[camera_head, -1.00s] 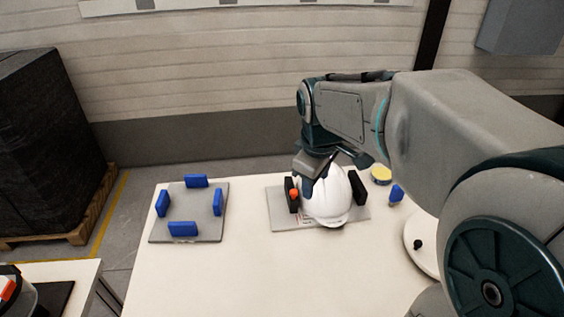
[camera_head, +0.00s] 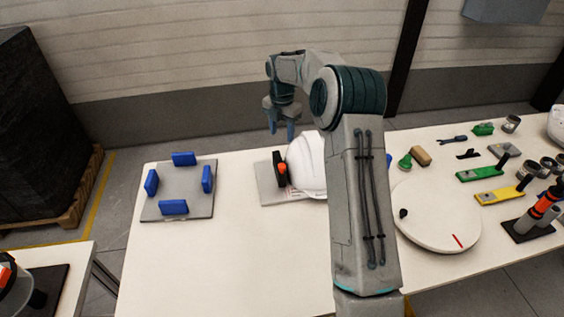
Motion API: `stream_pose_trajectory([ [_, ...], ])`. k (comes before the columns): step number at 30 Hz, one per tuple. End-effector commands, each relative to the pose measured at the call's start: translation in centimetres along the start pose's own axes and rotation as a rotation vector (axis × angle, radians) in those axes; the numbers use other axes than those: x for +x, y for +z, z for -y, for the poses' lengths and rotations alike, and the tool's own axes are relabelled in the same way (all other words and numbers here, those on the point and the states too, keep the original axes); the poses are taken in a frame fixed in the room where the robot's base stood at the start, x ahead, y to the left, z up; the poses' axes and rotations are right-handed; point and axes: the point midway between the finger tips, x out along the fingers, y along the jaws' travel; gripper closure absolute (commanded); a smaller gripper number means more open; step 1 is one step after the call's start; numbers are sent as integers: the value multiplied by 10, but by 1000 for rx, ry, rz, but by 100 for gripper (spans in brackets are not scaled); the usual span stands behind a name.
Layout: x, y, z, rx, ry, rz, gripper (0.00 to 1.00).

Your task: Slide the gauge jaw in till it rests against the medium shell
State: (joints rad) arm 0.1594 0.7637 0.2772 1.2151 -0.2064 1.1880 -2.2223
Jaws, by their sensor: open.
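The white helmet shell (camera_head: 304,166) sits on the grey gauge plate (camera_head: 272,195), its right side hidden behind my arm. The black gauge jaw (camera_head: 279,161) with an orange knob (camera_head: 282,168) stands upright at the shell's left side. Jaw and shell look very close; I cannot tell whether they touch. The gauge's other black jaw is hidden behind my arm. My gripper (camera_head: 281,134) is open and empty, pointing down, apart from the jaw and above and behind it in the picture.
A grey plate (camera_head: 180,199) with several blue blocks lies at the left. A white round turntable (camera_head: 435,222) is right of my arm, with tools and small parts (camera_head: 480,173) beyond it. The table's front middle is clear.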

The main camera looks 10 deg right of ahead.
Motion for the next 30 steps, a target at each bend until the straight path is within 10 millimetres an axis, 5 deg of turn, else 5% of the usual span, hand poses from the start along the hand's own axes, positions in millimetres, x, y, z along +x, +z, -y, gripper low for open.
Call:
stream_pose_trajectory([
  [7,27,1,0,-16,-4,-5,52],
  [21,119,0,0,-13,-3,-4,52],
  [30,139,1,-1,-14,-1,-2,52],
])
